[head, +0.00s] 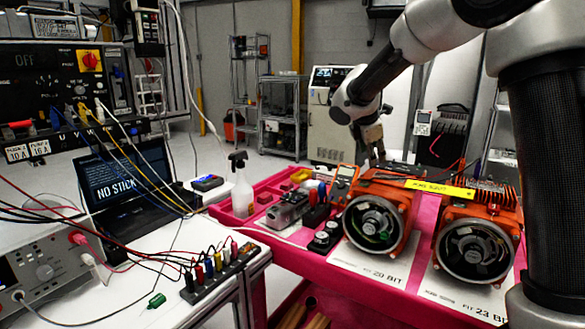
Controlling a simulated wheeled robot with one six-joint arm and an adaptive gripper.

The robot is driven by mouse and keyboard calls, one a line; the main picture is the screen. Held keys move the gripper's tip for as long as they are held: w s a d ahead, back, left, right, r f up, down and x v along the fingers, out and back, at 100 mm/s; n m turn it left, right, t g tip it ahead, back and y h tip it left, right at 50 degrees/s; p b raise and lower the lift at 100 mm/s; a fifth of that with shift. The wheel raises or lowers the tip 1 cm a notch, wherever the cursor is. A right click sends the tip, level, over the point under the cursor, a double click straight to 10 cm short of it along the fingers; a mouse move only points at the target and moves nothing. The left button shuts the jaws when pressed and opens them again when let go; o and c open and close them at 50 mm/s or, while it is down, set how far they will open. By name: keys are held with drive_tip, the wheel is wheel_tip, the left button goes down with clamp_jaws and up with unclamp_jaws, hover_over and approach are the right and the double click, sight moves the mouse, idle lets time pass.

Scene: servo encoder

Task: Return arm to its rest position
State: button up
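My gripper (376,158) points down above the left orange motor (402,192), near its top rear edge. The fingers look narrow and close together, but their state is too small to tell. I cannot tell whether the gripper touches the motor. The arm reaches in from the upper right. A second orange motor (492,215) stands to the right. Both motors have round black encoder faces toward the camera. A yellow strip (440,187) lies across their tops.
The pink table (300,262) holds a spray bottle (242,188), a multimeter (344,180) and small tools. A white bench (135,290) on the left carries a laptop (128,183), a terminal strip (220,270) and many loose cables. Shelves stand behind.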

drive_tip(key=s+d+r+m+y, duration=0.1)
drive_tip(key=s+d+r+m, duration=0.2)
drive_tip(key=s, duration=0.5)
drive_tip(key=s+d+m+g, duration=0.1)
drive_tip(key=s+d+m, duration=0.3)
drive_tip(key=s, duration=0.4)
drive_tip(key=s+d+r+m+y, duration=0.1)
drive_tip(key=s+d+r+m, duration=0.2)
drive_tip(key=s, duration=0.5)
drive_tip(key=s+f+m+y, duration=0.1)
drive_tip(key=s+f+m, duration=0.2)
drive_tip(key=s, duration=0.5)
drive_tip(key=s+f+m+y, duration=0.1)
drive_tip(key=s+f+m, duration=0.1)
drive_tip(key=s+m, duration=0.4)
drive_tip(key=shift+s+a+f, duration=0.35)
drive_tip(key=shift+s+f, duration=0.05)
drive_tip(key=shift+s, duration=0.85)
